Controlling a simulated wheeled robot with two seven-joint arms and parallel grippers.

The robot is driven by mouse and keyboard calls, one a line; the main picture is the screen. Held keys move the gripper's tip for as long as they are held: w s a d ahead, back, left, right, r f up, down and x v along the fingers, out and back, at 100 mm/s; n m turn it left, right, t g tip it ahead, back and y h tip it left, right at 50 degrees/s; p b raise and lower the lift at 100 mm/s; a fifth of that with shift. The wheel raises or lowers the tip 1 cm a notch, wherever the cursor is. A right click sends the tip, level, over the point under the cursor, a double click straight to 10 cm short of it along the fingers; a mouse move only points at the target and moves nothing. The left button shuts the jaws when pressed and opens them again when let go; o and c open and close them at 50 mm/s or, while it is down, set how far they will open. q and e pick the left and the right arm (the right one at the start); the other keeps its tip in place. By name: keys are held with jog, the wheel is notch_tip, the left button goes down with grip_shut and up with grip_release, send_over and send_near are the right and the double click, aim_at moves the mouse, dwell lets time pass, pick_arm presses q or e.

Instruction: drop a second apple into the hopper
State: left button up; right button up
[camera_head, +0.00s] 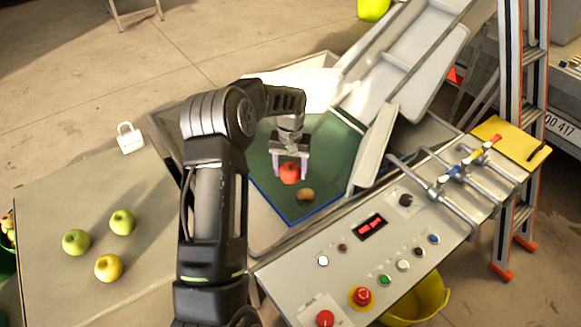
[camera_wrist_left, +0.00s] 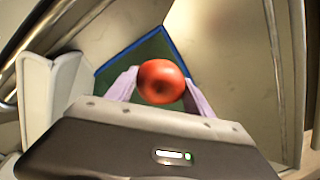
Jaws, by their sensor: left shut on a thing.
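My left gripper (camera_head: 289,172) is shut on a red apple (camera_head: 289,174), between its two pale fingers. It holds the apple over the hopper (camera_head: 263,230), inside the outline of its opening. The apple also shows between the fingers in the left wrist view (camera_wrist_left: 161,82). A brownish round fruit, perhaps an apple (camera_head: 305,194), lies on the green, blue-edged floor of the hopper, just below and to the right of the held apple. Two green apples (camera_head: 76,242) (camera_head: 122,222) and a yellow one (camera_head: 108,268) lie on the table at the left. My right gripper is not in view.
A control panel (camera_head: 330,277) with buttons and a red display stands in front of the hopper at the right. Metal pipes with valves (camera_head: 440,190), a stepladder (camera_head: 512,120) and a yellow bucket (camera_head: 425,300) are further right.

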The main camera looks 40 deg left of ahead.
aim_at(290, 166)
pick_arm(q)
jog(key=shift+f+b, duration=0.8)
jog(key=shift+f, duration=1.25)
jog(key=o, duration=1.6)
jog(key=shift+r, duration=0.1)
notch_tip(290, 166, up, 8)
jog(key=shift+f+b, duration=0.2)
jog(key=shift+b, duration=0.45)
